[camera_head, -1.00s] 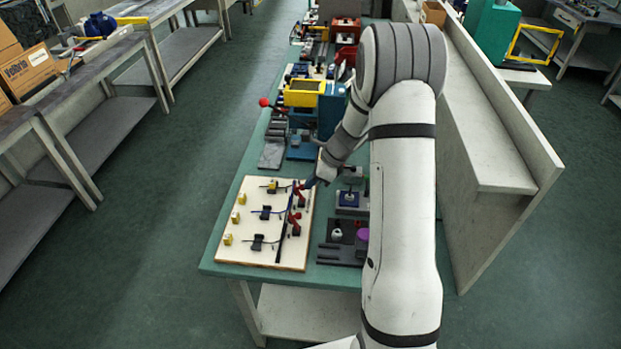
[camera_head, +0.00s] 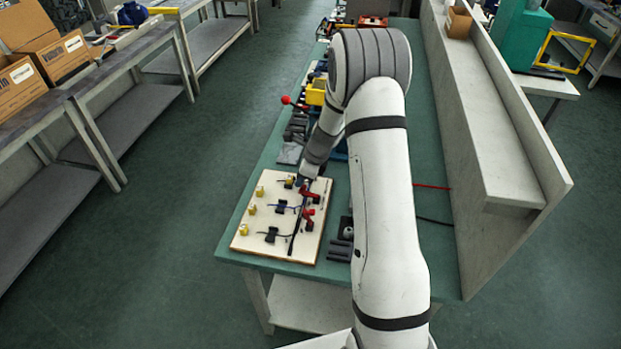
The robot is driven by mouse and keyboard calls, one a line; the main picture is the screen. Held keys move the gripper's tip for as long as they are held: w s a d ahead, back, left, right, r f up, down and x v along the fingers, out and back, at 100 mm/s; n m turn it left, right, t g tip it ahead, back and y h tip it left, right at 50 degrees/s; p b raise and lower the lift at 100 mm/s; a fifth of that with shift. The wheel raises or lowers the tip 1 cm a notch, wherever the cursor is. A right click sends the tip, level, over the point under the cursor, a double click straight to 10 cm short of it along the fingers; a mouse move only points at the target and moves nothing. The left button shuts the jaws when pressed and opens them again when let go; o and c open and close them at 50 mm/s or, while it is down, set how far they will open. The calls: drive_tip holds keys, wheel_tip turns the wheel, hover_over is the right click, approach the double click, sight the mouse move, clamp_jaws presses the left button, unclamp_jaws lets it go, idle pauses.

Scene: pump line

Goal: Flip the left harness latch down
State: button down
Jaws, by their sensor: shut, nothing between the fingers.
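The pale harness board (camera_head: 258,243) lies on the near end of the green bench. Two red latches show on its right side, a far one (camera_head: 310,195) and a near one (camera_head: 307,213), beside a dark strip (camera_head: 297,232) running along the board. Whether each latch is up or down is too small to tell. My gripper (camera_head: 302,181) is shut and empty, pointing down at the board's far edge, just left of the far red latch. Whether it touches anything cannot be told. My gripper and forearm hide part of the far edge.
Black clips (camera_head: 271,235) and yellow blocks (camera_head: 243,229) stand on the board's left part. Dark fixtures (camera_head: 340,250) sit right of it, partly behind my arm. A red-knobbed lever (camera_head: 286,100) and a yellow bin (camera_head: 315,93) stand farther back. A grey partition (camera_head: 480,140) edges the bench's right.

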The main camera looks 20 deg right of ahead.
drive_tip(key=shift+s+d, duration=0.1)
drive_tip(key=shift+s+d+f, duration=0.3)
drive_tip(key=shift+d, duration=0.3)
idle(0.3)
drive_tip(key=shift+d+r+b, duration=0.1)
drive_tip(key=shift+r+b, duration=0.2)
drive_tip(key=v, duration=0.7)
drive_tip(key=shift+b, duration=0.4)
